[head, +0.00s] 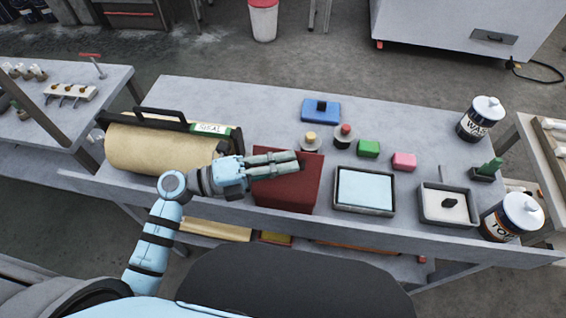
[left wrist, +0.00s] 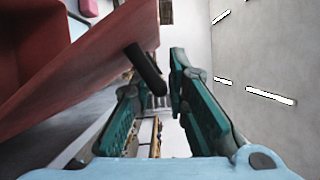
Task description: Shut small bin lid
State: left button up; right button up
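The small bin is a dark red box (head: 288,192) on the near part of the table in the head view. In the left wrist view a broad red panel (left wrist: 95,65), seemingly its lid, slants across the upper left, with a black bar-like handle (left wrist: 146,70) sticking out. A red-walled hollow shows beside it. My left gripper (head: 298,161) lies over the top of the box. Its fingers (left wrist: 160,85) are apart, with the handle's end near or between the tips; contact is unclear. My gripper hides part of the box's top. My right gripper is out of view.
A tan roll (head: 150,148) in a black-handled holder stands left of the bin. A pale blue tray (head: 364,190) is close on its right. Stamps and coloured blocks (head: 368,148) lie behind. Labelled cans (head: 512,216) stand at the right end. The table's back left is clear.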

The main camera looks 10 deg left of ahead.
pick_arm(q)
jog(key=shift+a, duration=0.1)
dwell(0.3)
jog(key=v, duration=1.2)
